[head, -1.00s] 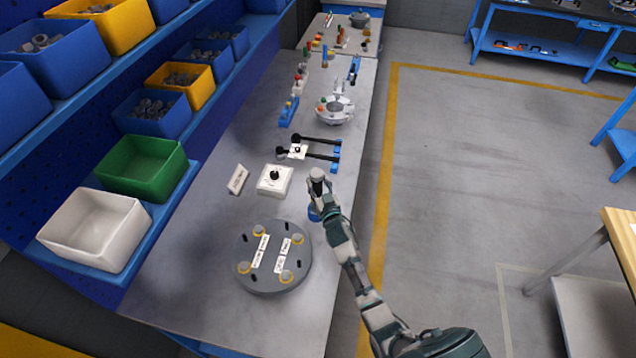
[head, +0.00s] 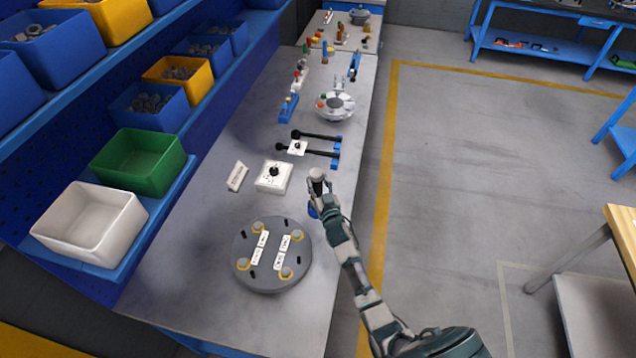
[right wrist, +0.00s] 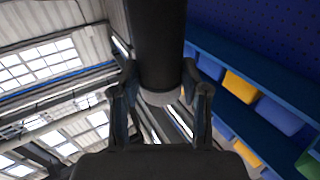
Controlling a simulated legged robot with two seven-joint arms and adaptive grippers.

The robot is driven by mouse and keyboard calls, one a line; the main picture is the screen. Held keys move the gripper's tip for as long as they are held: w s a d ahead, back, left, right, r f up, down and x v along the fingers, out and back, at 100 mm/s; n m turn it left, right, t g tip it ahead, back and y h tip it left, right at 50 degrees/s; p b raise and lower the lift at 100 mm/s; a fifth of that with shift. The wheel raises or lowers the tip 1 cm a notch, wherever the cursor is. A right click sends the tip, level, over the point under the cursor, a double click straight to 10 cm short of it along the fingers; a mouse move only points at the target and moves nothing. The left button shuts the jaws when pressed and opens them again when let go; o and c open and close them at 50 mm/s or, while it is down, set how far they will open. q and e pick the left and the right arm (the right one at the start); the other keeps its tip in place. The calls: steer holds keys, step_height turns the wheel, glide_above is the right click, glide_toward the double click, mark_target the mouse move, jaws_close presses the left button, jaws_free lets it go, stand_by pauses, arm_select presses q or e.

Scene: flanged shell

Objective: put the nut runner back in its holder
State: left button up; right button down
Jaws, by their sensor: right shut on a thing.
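My right gripper (head: 317,190) is at the bench's right edge, shut on the nut runner (head: 317,175), whose grey end shows above the fingers in the head view. In the right wrist view the nut runner (right wrist: 158,45) is a thick black cylinder with a pale grey ring at one end, between the two fingers (right wrist: 160,88). A small blue piece (head: 312,212) shows just below the gripper and is mostly hidden by it. I cannot tell whether it is the holder or part of the tool. My left gripper is not in view.
A round grey flange (head: 272,255) with bolts and white labels lies on the bench (head: 215,290). A white box with a black knob (head: 273,177), a small sign (head: 237,177) and a black-armed fixture (head: 318,152) stand beyond. Bins (head: 90,224) line the left shelf.

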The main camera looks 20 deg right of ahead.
steer(key=shift+f+b, duration=0.9)
steer(key=shift+f, duration=0.1)
steer(key=c, duration=0.5)
jaws_free()
steer(key=shift+c, duration=0.2)
steer(key=shift+o, duration=0.2)
steer(key=shift+f, duration=0.2)
steer(key=shift+s, duration=0.15)
steer(key=s+a, duration=0.1)
steer(key=s, duration=1)
steer(key=shift+s+a, duration=0.3)
steer(key=shift+s, duration=0.05)
steer(key=shift+f, duration=0.2)
